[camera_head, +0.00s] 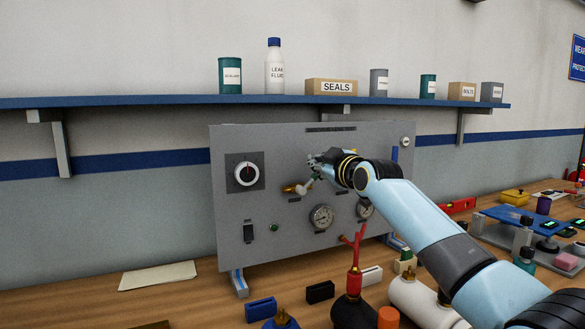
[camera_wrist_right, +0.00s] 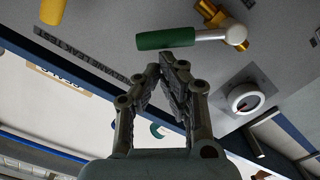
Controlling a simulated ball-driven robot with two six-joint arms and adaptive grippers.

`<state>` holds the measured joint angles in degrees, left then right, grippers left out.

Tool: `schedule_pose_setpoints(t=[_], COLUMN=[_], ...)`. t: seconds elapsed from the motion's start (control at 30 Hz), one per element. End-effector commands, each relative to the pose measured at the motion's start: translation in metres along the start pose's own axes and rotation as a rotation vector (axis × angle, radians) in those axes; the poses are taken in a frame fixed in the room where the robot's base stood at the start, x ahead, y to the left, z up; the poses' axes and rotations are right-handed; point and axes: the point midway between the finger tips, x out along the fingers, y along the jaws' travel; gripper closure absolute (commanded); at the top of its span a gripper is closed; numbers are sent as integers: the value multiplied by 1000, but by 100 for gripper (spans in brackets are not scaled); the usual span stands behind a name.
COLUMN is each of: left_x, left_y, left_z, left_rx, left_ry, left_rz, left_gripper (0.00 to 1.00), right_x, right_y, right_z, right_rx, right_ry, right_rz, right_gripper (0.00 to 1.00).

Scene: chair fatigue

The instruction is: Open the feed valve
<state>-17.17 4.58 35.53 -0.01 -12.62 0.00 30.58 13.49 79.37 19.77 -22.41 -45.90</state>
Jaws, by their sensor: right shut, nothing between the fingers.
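A valve on the grey panel (camera_head: 235,210) has a brass body (camera_head: 289,188) and a pale lever (camera_head: 304,187) that slants up toward my right gripper. In the right wrist view the brass body (camera_wrist_right: 233,32) and the green handle grip (camera_wrist_right: 165,39) of the lever show clearly. The grip lies across the picture just beyond my fingertips. My right gripper (camera_head: 313,160) is shut and empty, its fingertips (camera_wrist_right: 172,60) close to the green grip; I cannot tell whether they touch. It hides part of the panel in the head view. My left gripper is not in view.
A dial knob (camera_head: 246,174) sits left of the valve and a gauge (camera_head: 321,217) below it. A yellow part (camera_wrist_right: 52,10) shows at the wrist view's corner. A shelf (camera_head: 150,102) runs above.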

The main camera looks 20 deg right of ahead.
Motion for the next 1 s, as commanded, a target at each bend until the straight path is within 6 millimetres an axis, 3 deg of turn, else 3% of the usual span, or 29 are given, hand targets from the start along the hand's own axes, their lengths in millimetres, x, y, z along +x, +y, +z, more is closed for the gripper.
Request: schedule_pose_setpoints(t=[0.7, 1.0], left_x=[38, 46], left_y=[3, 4], left_z=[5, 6], left_rx=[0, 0], left_ry=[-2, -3], left_rz=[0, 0], left_gripper=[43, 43], right_x=[2, 3], right_y=[7, 7], right_z=[51, 58], right_rx=[597, 594], right_ry=[0, 0], right_rz=[-29, -29], right_gripper=[100, 100])
